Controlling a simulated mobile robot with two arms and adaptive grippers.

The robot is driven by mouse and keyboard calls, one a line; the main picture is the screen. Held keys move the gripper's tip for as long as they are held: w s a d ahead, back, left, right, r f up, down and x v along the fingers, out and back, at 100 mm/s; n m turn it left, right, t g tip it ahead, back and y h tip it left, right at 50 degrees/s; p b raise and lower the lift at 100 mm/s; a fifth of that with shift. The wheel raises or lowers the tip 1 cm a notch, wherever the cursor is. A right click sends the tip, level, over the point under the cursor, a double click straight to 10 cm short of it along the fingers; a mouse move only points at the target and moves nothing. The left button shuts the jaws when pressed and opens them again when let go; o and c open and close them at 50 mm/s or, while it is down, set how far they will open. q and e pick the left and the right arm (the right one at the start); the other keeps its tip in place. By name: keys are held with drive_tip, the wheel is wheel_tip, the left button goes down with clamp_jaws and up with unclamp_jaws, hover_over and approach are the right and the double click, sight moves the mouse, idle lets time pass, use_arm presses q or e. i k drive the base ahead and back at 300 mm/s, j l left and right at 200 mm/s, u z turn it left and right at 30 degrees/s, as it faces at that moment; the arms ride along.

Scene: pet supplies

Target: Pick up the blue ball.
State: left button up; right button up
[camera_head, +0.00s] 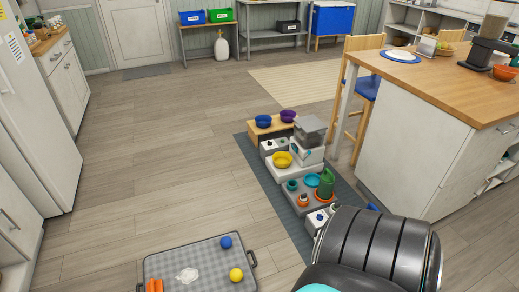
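The blue ball (225,242) is small and round and rests near the back right part of a dark grey tray (163,265). The tray has dark handles and lies on the floor at the bottom of the head view, cut off by the lower edge. Neither gripper is in view. A large black and grey part of my own body fills the bottom right. No gripper is seen near the ball.
The floor (150,170) at left is clear.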

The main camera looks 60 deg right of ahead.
sight(226, 242)
drive_tip(key=z, duration=1.4)
drive_tip(key=i+l, duration=0.4)
